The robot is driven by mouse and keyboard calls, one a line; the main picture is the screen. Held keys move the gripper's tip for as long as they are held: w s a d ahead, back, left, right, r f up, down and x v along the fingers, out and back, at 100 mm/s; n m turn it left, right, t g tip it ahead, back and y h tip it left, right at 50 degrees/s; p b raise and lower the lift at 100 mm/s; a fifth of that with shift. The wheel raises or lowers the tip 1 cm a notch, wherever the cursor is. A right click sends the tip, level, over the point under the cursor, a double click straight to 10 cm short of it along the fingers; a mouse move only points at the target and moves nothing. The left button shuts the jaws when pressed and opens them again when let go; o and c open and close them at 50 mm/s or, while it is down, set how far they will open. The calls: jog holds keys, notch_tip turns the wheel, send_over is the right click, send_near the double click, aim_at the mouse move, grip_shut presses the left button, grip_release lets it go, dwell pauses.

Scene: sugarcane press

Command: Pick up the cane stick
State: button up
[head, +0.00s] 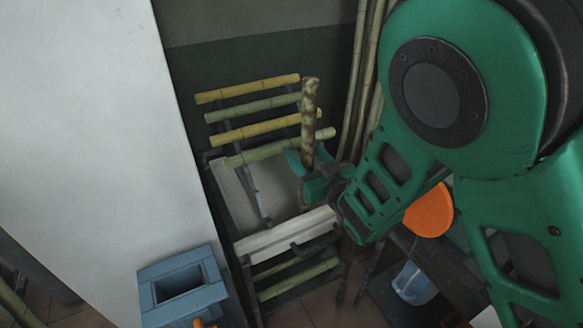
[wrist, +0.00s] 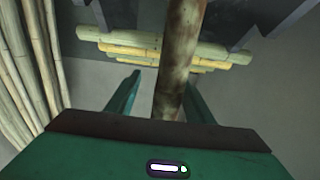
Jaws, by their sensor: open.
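A mottled brown and green cane stick (head: 309,105) stands upright in front of the rack in the head view. It also crosses the wrist view (wrist: 181,50) from the top edge down toward my palm. My gripper (head: 306,160) is open around the lower part of this stick. In the wrist view one green finger of my gripper (wrist: 162,76) is on each side of the stick, with a clear gap on the left and the stick close to the right finger.
Several yellow and green canes (head: 248,88) lie across a rack behind the stick. A pale tray (head: 236,190) is below them. Long poles (head: 362,70) lean at the wall. A blue box (head: 180,283), an orange disc (head: 430,212) and a blue bucket (head: 413,284) are nearby.

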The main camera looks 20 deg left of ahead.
jog(key=shift+w+a, duration=0.1)
jog(key=shift+a, duration=0.15)
jog(key=shift+c, duration=0.9)
jog(key=shift+a, duration=0.1)
grip_shut()
jog(key=shift+r, duration=0.2)
